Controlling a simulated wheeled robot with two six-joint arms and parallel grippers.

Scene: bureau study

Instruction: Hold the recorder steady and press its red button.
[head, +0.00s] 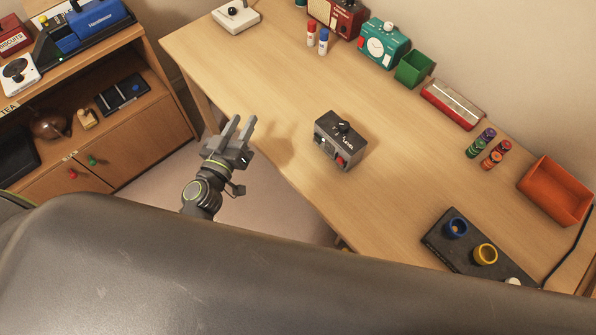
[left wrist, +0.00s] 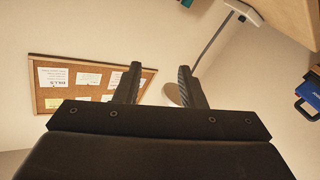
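The recorder (head: 339,141) appears to be the dark grey box labelled LEVEL, upright on the wooden desk near its front edge. It has a black knob on top and a red button (head: 340,161) on its front face, low on the right. My left gripper (head: 240,127) is to the left of the box, beyond the desk's front edge, apart from it. Its two fingers are spread with nothing between them; the left wrist view also shows the open fingers (left wrist: 159,85), facing a wall. My right gripper is not in view.
The desk (head: 270,93) is clear around the box. A dark panel with coloured cups (head: 437,238) and an orange bin (head: 554,190) stand to the right. Teal and red devices (head: 384,44) line the back. A wooden cabinet (head: 150,133) stands left. My grey body covers the bottom.

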